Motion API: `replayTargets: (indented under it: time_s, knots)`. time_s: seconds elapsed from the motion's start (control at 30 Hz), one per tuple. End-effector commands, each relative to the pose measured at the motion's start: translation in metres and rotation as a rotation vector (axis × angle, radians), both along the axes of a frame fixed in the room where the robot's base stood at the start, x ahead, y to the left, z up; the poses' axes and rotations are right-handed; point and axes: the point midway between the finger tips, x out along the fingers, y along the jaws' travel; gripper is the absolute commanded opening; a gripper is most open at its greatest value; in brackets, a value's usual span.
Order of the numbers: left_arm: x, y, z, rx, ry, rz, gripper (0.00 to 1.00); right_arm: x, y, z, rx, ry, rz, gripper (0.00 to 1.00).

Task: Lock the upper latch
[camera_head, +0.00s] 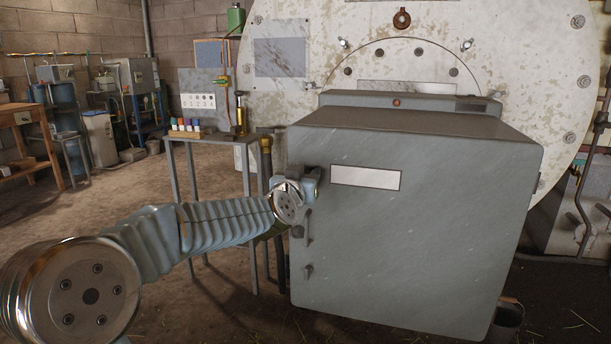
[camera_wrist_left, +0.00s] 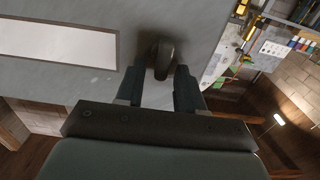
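The grey cabinet door (camera_head: 420,240) is closed, with a white label plate (camera_head: 365,177) that also shows in the left wrist view (camera_wrist_left: 60,45). The upper latch (camera_wrist_left: 162,55), a dark rounded knob or lever, sits on the door near its edge. My left gripper (camera_head: 312,185) is at the door's upper left, beside the label, and mostly hides this latch in the head view. In the left wrist view its fingers (camera_wrist_left: 157,72) are apart, one on each side of the latch's near end. Whether they touch it cannot be told. My right gripper is not in view.
Below my gripper, a vertical handle (camera_head: 308,226) and a lower latch (camera_head: 307,270) sit on the same door edge. A small metal table (camera_head: 200,137) with bottles stands to the left. A large round rusty plate (camera_head: 330,50) rises behind the cabinet.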

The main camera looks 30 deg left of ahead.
Motion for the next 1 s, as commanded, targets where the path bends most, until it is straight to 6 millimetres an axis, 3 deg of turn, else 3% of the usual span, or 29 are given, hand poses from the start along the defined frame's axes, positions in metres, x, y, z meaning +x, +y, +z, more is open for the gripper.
replayTargets:
  time_s: [0.03,0.23,0.67,1.0]
  knots:
    - [0.000,0.000,0.000,0.000,0.000,0.000,0.29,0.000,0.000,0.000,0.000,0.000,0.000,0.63]
    - [0.000,0.000,0.000,0.000,0.000,0.000,0.00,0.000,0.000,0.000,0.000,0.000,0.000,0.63]
    - [-0.001,0.001,-0.001,-0.049,-0.012,0.000,0.00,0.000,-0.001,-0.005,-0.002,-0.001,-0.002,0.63]
    - [-0.002,0.005,-0.004,-0.280,-0.069,0.001,0.00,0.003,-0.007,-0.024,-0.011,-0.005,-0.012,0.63]
